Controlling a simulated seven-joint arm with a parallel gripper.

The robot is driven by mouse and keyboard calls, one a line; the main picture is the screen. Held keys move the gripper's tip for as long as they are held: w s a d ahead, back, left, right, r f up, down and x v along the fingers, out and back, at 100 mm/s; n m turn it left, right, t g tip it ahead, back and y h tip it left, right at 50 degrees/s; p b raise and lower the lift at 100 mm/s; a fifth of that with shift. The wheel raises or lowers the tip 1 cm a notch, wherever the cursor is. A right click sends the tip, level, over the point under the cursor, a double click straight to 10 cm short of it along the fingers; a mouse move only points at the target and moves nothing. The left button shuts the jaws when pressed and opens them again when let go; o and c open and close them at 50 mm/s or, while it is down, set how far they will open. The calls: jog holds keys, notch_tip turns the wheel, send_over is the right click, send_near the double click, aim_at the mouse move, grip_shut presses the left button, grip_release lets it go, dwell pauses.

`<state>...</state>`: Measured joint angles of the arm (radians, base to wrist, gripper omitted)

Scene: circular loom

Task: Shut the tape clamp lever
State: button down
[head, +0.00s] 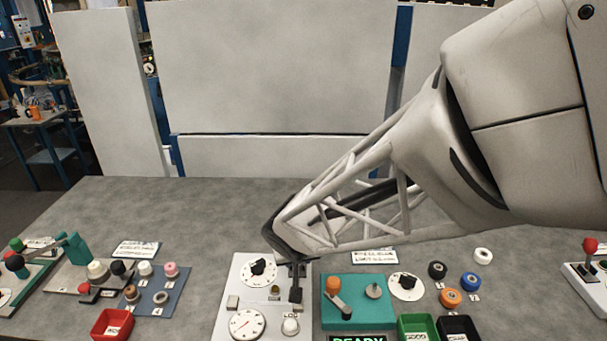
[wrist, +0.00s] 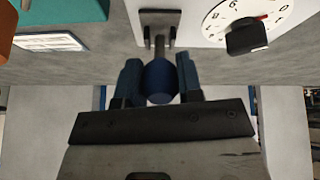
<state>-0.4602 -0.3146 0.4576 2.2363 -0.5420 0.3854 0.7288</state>
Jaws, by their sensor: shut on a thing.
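A lever with a dark blue ball knob (wrist: 160,82) shows in the wrist view. Its short shaft runs to a dark bracket on the edge of the white panel (wrist: 190,20). My gripper (wrist: 159,76) has one finger on each side of the knob and is shut on it. In the head view my gripper (head: 296,270) is low over the right side of the white panel (head: 232,285), and it and my arm partly hide the lever. I cannot read a label for this lever.
The white panel also carries a black dial knob (head: 259,268), a gauge (head: 247,323) and a pale knob (head: 290,326). A teal block (head: 365,318) with an orange knob stands close on the right. Spools (head: 450,298) and red, green and black bins lie around.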

dwell(0.6)
jog(key=c, duration=0.8)
grip_release()
jog(key=shift+s+r, duration=0.1)
jog(key=shift+v, duration=3.8)
